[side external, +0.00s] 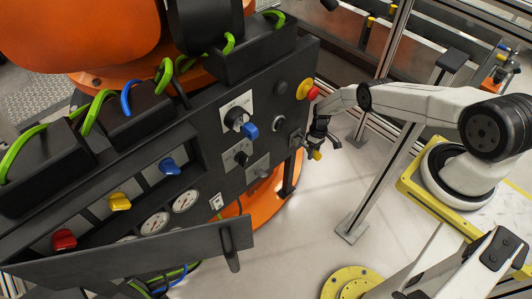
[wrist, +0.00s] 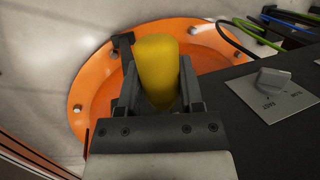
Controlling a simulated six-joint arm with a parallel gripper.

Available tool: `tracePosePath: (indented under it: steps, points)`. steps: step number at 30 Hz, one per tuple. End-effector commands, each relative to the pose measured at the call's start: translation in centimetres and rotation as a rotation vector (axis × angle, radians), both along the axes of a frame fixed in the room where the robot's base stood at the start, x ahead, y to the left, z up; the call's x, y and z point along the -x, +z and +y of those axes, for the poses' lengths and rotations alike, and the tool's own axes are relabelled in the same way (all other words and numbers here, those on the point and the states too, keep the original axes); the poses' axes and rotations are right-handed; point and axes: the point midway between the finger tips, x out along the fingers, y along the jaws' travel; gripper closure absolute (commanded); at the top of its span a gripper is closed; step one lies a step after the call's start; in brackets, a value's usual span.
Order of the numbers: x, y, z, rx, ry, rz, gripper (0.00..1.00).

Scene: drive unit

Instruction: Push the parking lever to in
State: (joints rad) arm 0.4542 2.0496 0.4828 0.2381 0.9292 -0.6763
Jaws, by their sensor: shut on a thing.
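My gripper (side external: 312,146) is beside the right edge of the black panel in the side external view, fingers pointing down. In the wrist view my gripper (wrist: 158,92) is shut on a yellow rounded handle (wrist: 158,70), which lies between its two dark fingers. A small yellow tip (side external: 317,155) shows at the fingers in the side external view. I cannot tell whether the yellow handle is the parking lever or whether it is fixed to the panel; its far end is hidden. No readable label marks a parking lever.
The black panel (side external: 210,150) carries a blue-handled switch (side external: 250,131), a black knob (side external: 241,158) and a red stop button on yellow (side external: 307,90). A grey knob (wrist: 282,78) on a plate is right of my gripper. An orange round base (wrist: 90,95) lies below.

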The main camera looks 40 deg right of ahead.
Motion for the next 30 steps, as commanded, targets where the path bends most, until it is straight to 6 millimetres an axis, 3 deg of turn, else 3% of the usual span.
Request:
tracePosePath:
  steps: [7,8,11,30]
  points:
    - [-0.01,-0.01,0.09,-0.002,0.000,0.000,1.00]
    - [0.00,-0.01,0.09,-0.002,0.000,0.000,0.49]
    - [0.00,-0.01,0.08,-0.002,0.000,0.000,0.18]
    - [0.01,-0.27,0.03,-0.002,-0.001,-0.032,0.17]
